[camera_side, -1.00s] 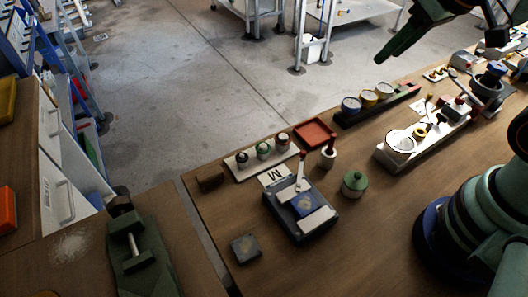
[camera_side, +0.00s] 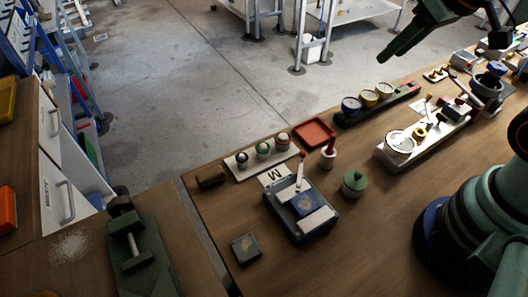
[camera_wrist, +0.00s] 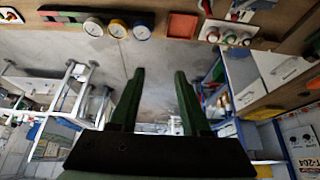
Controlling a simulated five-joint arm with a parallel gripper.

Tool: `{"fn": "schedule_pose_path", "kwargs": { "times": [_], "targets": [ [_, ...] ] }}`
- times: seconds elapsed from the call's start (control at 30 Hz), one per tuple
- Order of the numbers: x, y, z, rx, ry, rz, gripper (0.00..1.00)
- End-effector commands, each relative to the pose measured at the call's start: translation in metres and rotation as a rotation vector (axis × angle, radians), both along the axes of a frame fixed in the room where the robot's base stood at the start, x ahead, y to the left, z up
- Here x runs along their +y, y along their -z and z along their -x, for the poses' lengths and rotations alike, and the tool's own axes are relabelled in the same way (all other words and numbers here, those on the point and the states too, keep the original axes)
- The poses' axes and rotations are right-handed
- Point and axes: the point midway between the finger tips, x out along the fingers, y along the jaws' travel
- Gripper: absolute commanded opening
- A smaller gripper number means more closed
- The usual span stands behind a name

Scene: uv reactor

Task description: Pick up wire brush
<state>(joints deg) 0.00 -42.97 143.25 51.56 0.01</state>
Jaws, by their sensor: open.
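I cannot pick out a wire brush with certainty in either view. The likeliest match is a small brown block (camera_side: 210,178) lying on the bench near its back left edge in the side view; no bristles can be made out. My gripper (camera_side: 392,50) is at the upper right of the side view, raised high and far from the brown block. In the wrist view my gripper (camera_wrist: 159,72) shows two green fingers apart with nothing between them. Behind them are the floor and distant furniture.
A device with a red-tipped lever (camera_side: 301,210) and a green jar (camera_side: 354,184) stand in front. The front bench middle is clear.

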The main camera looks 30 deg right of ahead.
Motion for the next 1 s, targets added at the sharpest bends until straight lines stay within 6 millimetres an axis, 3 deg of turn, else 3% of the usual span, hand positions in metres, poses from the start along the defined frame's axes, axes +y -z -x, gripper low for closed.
{"fn": "schedule_pose_path", "kwargs": {
  "times": [0.37,0.4,0.43,0.77,1.0],
  "targets": [
    [0.0,0.0,0.0,0.0,0.0,0.0,0.47],
    [0.0,0.0,0.0,0.0,0.0,0.0,0.62],
    [0.0,0.0,0.0,0.0,0.0,0.0,0.65],
    [0.002,-0.001,-0.002,0.003,-0.01,0.002,0.65],
    [0.032,-0.013,-0.031,0.068,-0.199,0.052,0.65]
  ]
}}
